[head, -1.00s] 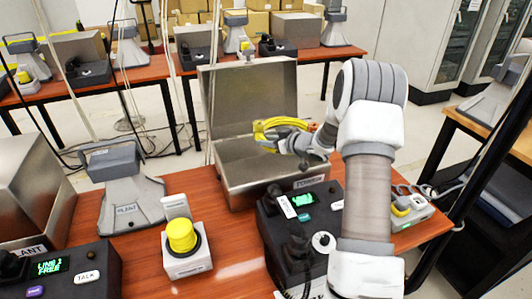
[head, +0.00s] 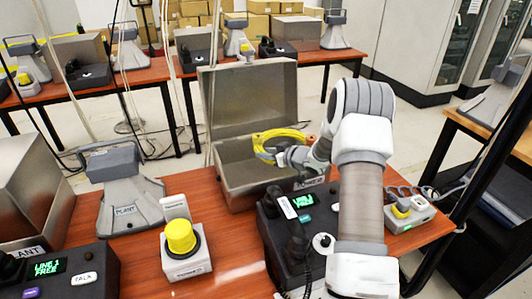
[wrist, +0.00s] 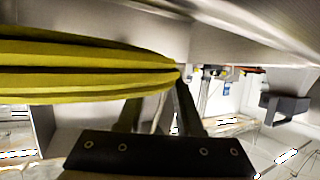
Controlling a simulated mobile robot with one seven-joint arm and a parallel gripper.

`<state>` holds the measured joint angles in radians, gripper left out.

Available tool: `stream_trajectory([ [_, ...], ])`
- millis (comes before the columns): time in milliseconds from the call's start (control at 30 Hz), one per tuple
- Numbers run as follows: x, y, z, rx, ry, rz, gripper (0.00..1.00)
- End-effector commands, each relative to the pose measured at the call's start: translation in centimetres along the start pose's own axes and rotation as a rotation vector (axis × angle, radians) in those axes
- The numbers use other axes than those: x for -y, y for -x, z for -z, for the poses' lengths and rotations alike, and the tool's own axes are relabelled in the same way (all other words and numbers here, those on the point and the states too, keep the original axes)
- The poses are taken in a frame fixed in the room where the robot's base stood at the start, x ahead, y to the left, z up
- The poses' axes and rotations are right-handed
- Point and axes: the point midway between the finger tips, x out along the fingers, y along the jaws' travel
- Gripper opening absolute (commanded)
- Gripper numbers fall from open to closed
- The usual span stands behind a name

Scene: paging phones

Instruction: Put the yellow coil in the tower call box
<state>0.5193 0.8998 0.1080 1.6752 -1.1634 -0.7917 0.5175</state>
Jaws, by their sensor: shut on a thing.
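The yellow coil (head: 278,137) is in my gripper (head: 272,156), over the open metal call box (head: 237,190) in the head view. The label on the box front is partly hidden by my arm. The lid (head: 248,100) stands up at the back. The coil appears to be at or above the rim; its exact height is unclear. In the wrist view the yellow coil (wrist: 80,70) fills the left side, in front of the dark gripper (wrist: 155,115), whose fingers are shut on it.
A desk phone (head: 290,225) stands in front of the box. A grey PLANT horn (head: 120,190) and a yellow-button unit (head: 183,245) are at left. Another metal box (head: 30,190) is at far left. A small grey unit with a yellow knob (head: 405,212) is at right.

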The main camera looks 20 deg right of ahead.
Motion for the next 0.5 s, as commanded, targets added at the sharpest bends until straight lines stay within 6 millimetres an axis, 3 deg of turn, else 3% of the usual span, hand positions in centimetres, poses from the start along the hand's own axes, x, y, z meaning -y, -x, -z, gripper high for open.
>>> stream_trajectory([
  [67, -0.04, -0.12, -0.14, -0.003, 0.002, 0.0, 0.0],
  [100, -0.01, -0.12, -0.26, 0.0, 0.0, 0.0, 0.38],
  [233, -0.01, -0.09, -0.21, 0.0, 0.0, 0.0, 0.62],
  [500, -0.01, -0.08, -0.19, 0.0, 0.0, 0.0, 0.65],
])
